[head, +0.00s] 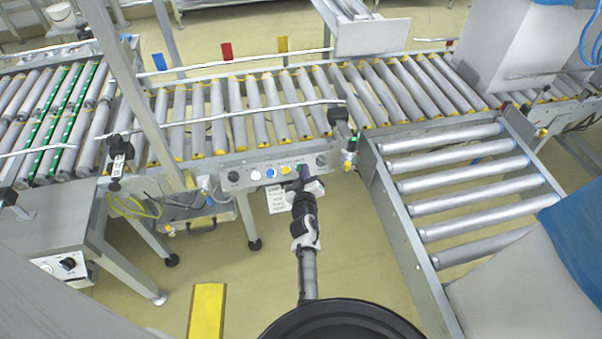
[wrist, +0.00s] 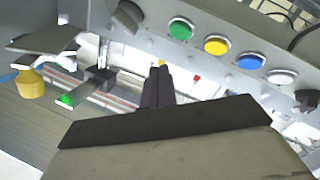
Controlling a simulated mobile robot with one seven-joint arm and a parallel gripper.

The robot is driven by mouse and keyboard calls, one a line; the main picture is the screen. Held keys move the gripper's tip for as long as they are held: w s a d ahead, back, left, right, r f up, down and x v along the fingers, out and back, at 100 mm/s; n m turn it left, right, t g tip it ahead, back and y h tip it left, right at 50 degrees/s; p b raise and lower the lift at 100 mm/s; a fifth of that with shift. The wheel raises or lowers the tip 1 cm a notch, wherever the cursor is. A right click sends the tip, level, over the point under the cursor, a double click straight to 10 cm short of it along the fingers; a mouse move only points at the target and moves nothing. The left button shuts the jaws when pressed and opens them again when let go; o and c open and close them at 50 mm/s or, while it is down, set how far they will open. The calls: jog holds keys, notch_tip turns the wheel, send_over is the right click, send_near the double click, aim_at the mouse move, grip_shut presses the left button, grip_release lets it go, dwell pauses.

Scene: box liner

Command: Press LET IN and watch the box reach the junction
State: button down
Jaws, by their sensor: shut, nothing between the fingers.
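A grey control panel (head: 245,181) on the front of the roller line carries a row of round buttons. In the wrist view they are a green button (wrist: 180,28), a yellow button (wrist: 217,45), a blue button (wrist: 250,61) and a white button (wrist: 281,77). The lettering is too small to read, so I cannot tell which is LET IN. My gripper (wrist: 160,70) is shut and empty, its tips below and apart from the green button in that view. In the head view my gripper (head: 302,180) is at the panel's right half. I see no box on the visible rollers.
The main roller line (head: 235,112) runs across the back. A side roller lane (head: 455,185) branches from it toward the lower right. A large grey housing (head: 515,45) stands over the line at right.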

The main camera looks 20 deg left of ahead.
jog(key=shift+w+a+f+b, duration=0.3)
jog(key=shift+w+f+b, duration=0.25)
jog(key=shift+f, duration=0.1)
jog(key=shift+w+a+f+b, duration=0.3)
jog(key=shift+w+f+b, duration=0.1)
jog(key=shift+f+b, duration=0.15)
jog(key=shift+f, duration=0.1)
dwell(1.1)
jog(key=shift+w+a+f+b, duration=0.15)
jog(key=shift+w+f+b, duration=0.1)
jog(key=shift+b, duration=0.15)
